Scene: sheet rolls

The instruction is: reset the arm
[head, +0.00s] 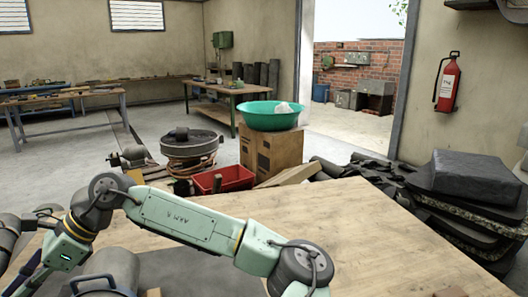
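My arm is pale green with dark joints and reaches across the lower part of the head view, over the near edge of a light wooden table (380,225). One joint bulges at the left and another near the bottom middle. I cannot make out my gripper's fingers. The arm's lower parts run out of the picture at the bottom and left. A grey rounded thing (115,264), perhaps a sheet roll, lies behind and below the arm at the lower left, partly cut off.
Beyond the table stand a cardboard box (275,153) with a green basin (272,118) on top, a red crate (225,179) and a round dark drum (190,144). Dark stacked sheets (455,215) crowd the right side. The table's middle looks clear.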

